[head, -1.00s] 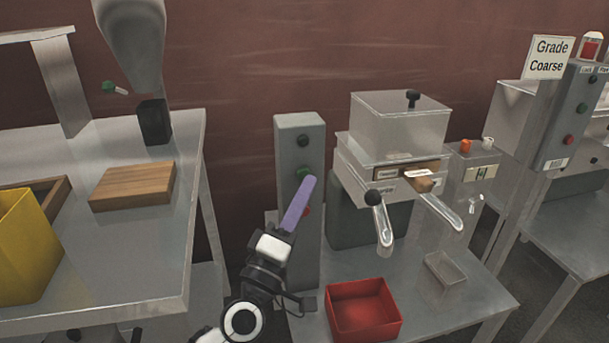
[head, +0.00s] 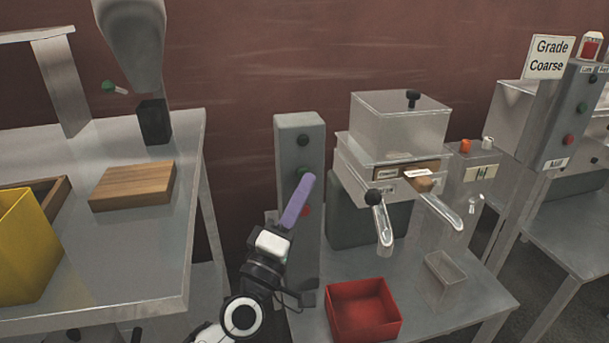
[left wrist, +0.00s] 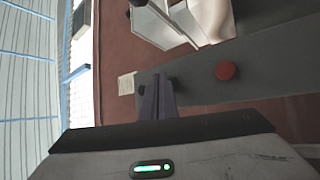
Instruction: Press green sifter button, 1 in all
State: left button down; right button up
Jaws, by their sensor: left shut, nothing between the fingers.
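The sifter's grey control post (head: 283,165) stands left of the metal sifter (head: 395,130). It carries a dark button (head: 304,141) at the top, a green button (head: 302,171) in the middle and a red button (head: 306,211) below. My left gripper (head: 309,178) is shut and empty, its purple fingertips in front of the post at the green button's height, partly covering it. Whether they touch it I cannot tell. In the left wrist view, the fingers (left wrist: 157,82) lie over the grey post, with the red button (left wrist: 225,70) to their right; the green button is hidden there.
A red tray (head: 382,301) and a small metal container (head: 445,268) are on the sifter's table. Two metal spouts project from the sifter. At left, a metal table (head: 145,240) holds a wooden block (head: 133,186) and a yellow bin (head: 25,250).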

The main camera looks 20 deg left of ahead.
pick_arm(q)
jog(key=shift+w+a, duration=0.3)
jog(key=shift+w, duration=0.1)
dwell(0.8)
jog(key=shift+s+d+p, duration=0.3)
jog(key=shift+s+d, duration=0.2)
jog(key=shift+s, duration=0.25)
jog(key=s+d, duration=0.1)
jog(key=s+d+p, duration=0.1)
jog(key=s, duration=0.2)
jog(key=shift+s+d, duration=0.1)
jog(key=shift+d, duration=0.3)
dwell(0.8)
